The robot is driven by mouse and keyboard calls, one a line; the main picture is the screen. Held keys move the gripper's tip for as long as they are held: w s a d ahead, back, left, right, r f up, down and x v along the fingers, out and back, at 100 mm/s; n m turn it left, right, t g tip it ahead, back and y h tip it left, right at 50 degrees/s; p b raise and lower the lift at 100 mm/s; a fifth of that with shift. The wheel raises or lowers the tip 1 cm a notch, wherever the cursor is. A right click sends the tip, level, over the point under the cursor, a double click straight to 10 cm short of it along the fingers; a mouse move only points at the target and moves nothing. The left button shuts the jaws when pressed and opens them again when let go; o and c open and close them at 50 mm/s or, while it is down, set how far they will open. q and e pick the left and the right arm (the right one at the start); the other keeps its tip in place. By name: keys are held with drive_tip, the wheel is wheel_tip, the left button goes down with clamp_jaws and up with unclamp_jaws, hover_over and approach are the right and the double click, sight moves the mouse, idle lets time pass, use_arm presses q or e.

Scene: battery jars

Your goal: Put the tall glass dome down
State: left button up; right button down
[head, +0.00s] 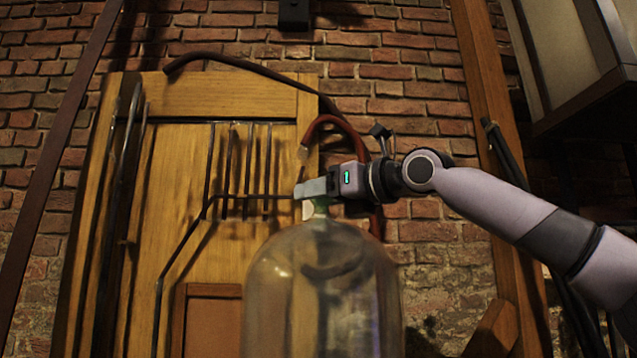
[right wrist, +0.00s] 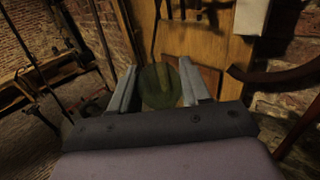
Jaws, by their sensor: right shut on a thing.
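The tall glass dome (head: 322,290) is a clear bell shape with a small greenish knob on top. It hangs upright in the lower middle of the head view, and its lower part is cut off by the frame. My right gripper (head: 312,192) is shut on the dome's knob from the right side. In the right wrist view, the round greenish top of the dome (right wrist: 160,87) shows between the two fingers of the right gripper (right wrist: 158,82). The dome's base and what lies beneath it are out of view. My left gripper is not in view.
Behind the dome stands a wooden panel (head: 180,200) with black metal rods, against a brick wall (head: 400,60). A red-brown curved hose (head: 340,124) runs close behind my gripper. A wooden post (head: 482,100) and a dark-framed cabinet (head: 565,55) stand at the right.

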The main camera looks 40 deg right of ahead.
drive_tip(key=shift+s+a+f, duration=0.1)
drive_tip(key=shift+f, duration=7.35)
drive_tip(key=c, duration=0.8)
unclamp_jaws()
drive_tip(key=shift+f, duration=0.5)
drive_tip(key=shift+o, duration=1.4)
drive_tip(key=shift+r, duration=0.1)
